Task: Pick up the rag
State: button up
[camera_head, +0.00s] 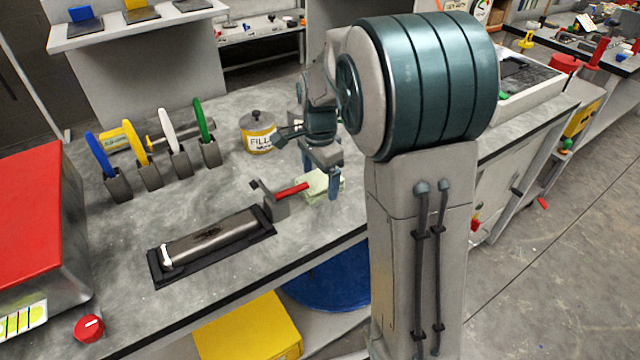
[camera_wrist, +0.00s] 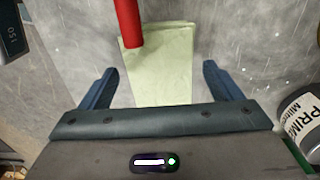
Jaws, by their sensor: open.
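The rag (camera_wrist: 160,70) is a pale green folded cloth lying flat on the grey bench top. In the head view the rag (camera_head: 319,188) is partly hidden by my gripper and a red handle. My gripper (camera_wrist: 158,78) is open, with one blue finger on each side of the rag's near part in the wrist view. In the head view my gripper (camera_head: 332,180) is over the rag's right part. I cannot tell how far the fingertips are above the bench. Nothing is held.
A red handle (camera_wrist: 128,22) reaches over the rag's far left corner, from a grey holder (camera_head: 268,200). A filler can (camera_head: 257,132) and a dark tray (camera_head: 212,246) are on the bench (camera_head: 120,215).

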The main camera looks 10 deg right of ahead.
jog(key=shift+f, duration=0.25)
jog(key=c, duration=1.1)
jog(key=shift+o, duration=0.2)
jog(key=shift+r+p, duration=0.4)
